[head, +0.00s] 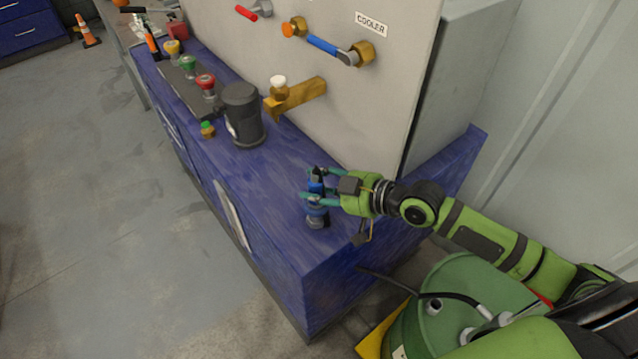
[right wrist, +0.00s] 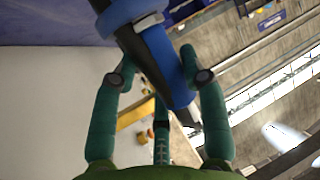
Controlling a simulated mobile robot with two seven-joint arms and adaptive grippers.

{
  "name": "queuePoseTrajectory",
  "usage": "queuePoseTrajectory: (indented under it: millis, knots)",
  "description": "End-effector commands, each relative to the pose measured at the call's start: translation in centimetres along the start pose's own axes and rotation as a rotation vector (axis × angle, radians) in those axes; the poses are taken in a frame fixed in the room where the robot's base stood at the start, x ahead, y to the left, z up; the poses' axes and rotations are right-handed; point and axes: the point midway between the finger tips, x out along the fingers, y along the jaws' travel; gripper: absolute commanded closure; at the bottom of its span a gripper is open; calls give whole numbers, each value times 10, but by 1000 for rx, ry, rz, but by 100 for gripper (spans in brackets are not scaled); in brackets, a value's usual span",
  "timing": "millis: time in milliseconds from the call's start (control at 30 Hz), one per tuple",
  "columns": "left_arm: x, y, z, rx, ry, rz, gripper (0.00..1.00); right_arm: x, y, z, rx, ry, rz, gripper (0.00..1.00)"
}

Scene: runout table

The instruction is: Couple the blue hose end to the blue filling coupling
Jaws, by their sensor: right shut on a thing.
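My right gripper (head: 312,185) is above the near end of the blue bench, with its green fingers around the blue hose end (head: 317,187). The hose end stands roughly upright there. Directly below it is a grey fitting with a blue band (head: 317,218), which looks like the blue filling coupling. Fingers cover the joint, so I cannot tell whether the two touch or are seated. In the right wrist view the blue and black hose end (right wrist: 172,68) runs between the fingertips (right wrist: 160,75). My left gripper is not in view.
A grey panel labelled COOLER (head: 371,24) with valve handles rises behind the bench (head: 265,190). A dark grey canister (head: 243,115) and yellow, green and red capped fittings (head: 188,68) stand farther left. A green drum (head: 470,275) with a black hose stands at lower right.

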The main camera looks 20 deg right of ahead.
Motion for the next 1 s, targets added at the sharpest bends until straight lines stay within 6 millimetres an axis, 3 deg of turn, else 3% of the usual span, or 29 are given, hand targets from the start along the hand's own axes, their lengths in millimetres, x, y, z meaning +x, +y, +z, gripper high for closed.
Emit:
queuePoseTrajectory:
  millis: [33,100,533,1000]
  knots:
    - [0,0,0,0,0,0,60,0,0,1,0,-3,0,49]
    - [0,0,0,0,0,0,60,0,0,1,0,-3,0,29]
    - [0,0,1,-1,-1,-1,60,-7,0,2,0,-5,1,29]
    - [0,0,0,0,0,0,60,-82,0,4,-1,-10,2,29]
